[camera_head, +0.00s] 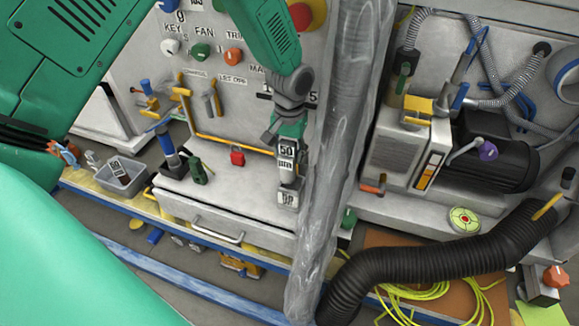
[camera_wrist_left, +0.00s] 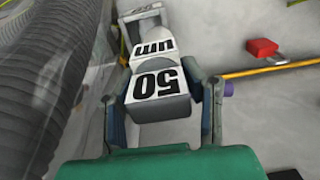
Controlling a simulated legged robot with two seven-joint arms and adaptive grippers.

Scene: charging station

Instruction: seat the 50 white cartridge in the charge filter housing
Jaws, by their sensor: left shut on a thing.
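The white cartridge (camera_head: 287,152), marked 50, is between the fingers of my left gripper (camera_head: 287,134), which is shut on it. In the left wrist view the cartridge (camera_wrist_left: 158,88) lies between the two fingers, with the 50 upside down. In the head view it is roughly upright, above a grey block with a 50 label (camera_head: 288,198) at the right end of the bench, which looks like the charge filter housing. A dark section lies between them. I cannot tell whether the cartridge touches or enters the housing. My right gripper is not in view.
A translucent hanging sleeve (camera_head: 335,140) runs close to the right of the cartridge. A red padlock (camera_head: 237,157) and a blue-handled tool (camera_head: 168,150) are to the left. A grey bin (camera_head: 125,184) stands at far left. A black corrugated hose (camera_head: 430,264) lies at lower right.

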